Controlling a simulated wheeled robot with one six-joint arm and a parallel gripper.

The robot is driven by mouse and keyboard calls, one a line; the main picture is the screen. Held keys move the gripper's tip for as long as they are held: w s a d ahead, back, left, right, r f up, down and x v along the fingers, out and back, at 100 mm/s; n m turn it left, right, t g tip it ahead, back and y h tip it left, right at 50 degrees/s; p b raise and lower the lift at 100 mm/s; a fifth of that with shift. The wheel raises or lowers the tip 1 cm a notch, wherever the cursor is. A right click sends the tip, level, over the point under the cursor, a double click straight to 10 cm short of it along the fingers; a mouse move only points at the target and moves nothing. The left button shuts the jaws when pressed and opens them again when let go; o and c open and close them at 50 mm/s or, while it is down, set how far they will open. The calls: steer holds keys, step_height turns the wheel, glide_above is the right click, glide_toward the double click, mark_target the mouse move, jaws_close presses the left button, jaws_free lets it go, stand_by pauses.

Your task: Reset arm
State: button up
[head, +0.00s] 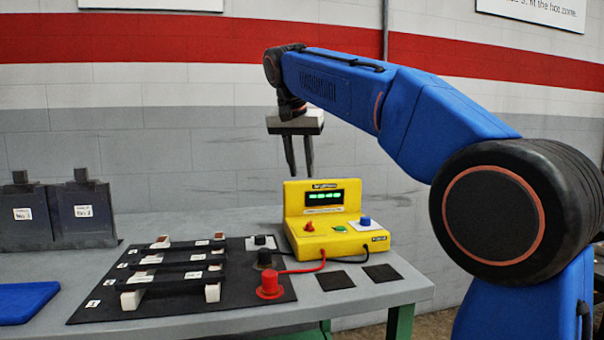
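My blue arm (330,88) reaches in from the right side of the head view and extends over the workbench. My gripper (299,172) hangs from its end, pointing down, above and behind the yellow meter. Its two dark fingers are apart with nothing visible between them. The fingertips are close to the top edge of the yellow meter (363,239) in the picture; how far behind or above it they are I cannot tell. The meter's display is lit green.
The grey bench (345,301) carries a black mat (93,312) with several dark bars on white blocks, and red, black and white terminals. A red cable joins the red terminal (270,284) to the meter. Two dark boxes (82,212) and a blue pad (25,302) are left. Two black squares (335,281) lie right.

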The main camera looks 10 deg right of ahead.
steer(key=s+d+f+n, duration=0.1)
steer(key=s+d+f, duration=0.2)
steer(key=s+f, duration=0.25)
steer(key=s+d+f+n+y, duration=0.1)
steer(key=s+d+f+n, duration=0.2)
steer(key=s, duration=0.4)
steer(key=s+d+f, duration=0.3)
steer(key=s+f, duration=0.3)
steer(key=s, duration=0.1)
steer(key=s+d+f+n, duration=0.1)
steer(key=s+f, duration=0.7)
steer(key=f, duration=0.3)
steer(key=s+d+f+n+t+y, duration=0.1)
steer(key=s+f, duration=0.8)
steer(key=f, duration=0.2)
steer(key=shift+s+f, duration=0.2)
steer(key=shift+s, duration=0.1)
